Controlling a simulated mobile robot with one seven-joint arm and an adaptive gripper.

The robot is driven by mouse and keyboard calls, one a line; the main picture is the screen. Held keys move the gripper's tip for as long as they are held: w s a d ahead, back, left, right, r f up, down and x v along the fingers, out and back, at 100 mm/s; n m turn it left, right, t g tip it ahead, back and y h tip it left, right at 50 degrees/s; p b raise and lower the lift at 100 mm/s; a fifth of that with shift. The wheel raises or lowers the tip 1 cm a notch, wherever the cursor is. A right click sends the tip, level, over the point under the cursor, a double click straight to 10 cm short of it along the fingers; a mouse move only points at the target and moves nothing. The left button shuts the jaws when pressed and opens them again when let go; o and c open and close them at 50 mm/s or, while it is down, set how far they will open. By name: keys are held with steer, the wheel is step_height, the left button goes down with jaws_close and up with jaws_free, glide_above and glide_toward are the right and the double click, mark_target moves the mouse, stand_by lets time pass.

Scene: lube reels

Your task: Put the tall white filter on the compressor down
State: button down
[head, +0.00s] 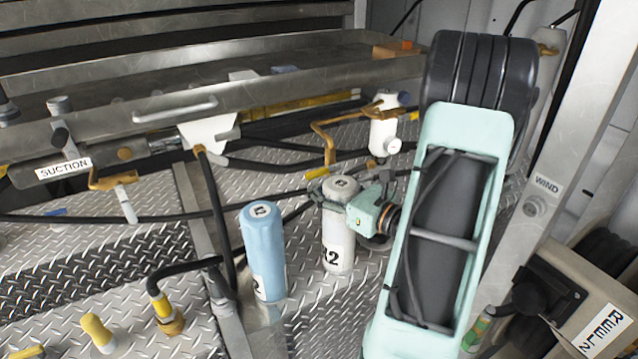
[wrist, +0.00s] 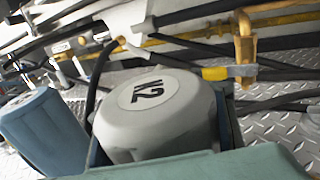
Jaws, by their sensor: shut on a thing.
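The tall white filter (head: 338,240) is a white cylinder with a grey top and a K2 label. It is upright, or nearly so, over the diamond-plate deck beside a blue filter (head: 264,250). I cannot tell whether its base touches the deck. My gripper (head: 340,198) is shut around its upper part, coming from the right. In the wrist view the filter's grey cap (wrist: 165,110) shows between my fingers, and the blue filter (wrist: 45,130) stands to its left. I cannot make out which thing is the compressor.
A yellow-fitted black hose (head: 165,300) stands left of the blue filter. A white canister with a gauge (head: 385,135) and yellow pipe (head: 325,140) are behind. A steel tray (head: 230,80) spans the back. A REEL 2 box (head: 570,290) is at right. Bare deck (head: 330,310) lies in front.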

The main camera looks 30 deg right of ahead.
steer(key=shift+f, duration=0.1)
steer(key=c, duration=1.8)
jaws_free()
steer(key=o, duration=1)
steer(key=b, duration=0.1)
glide_above(339, 227)
steer(key=s+d, duration=0.2)
steer(key=d, duration=0.2)
steer(key=shift+s+r, duration=0.2)
steer(key=shift+r, duration=0.05)
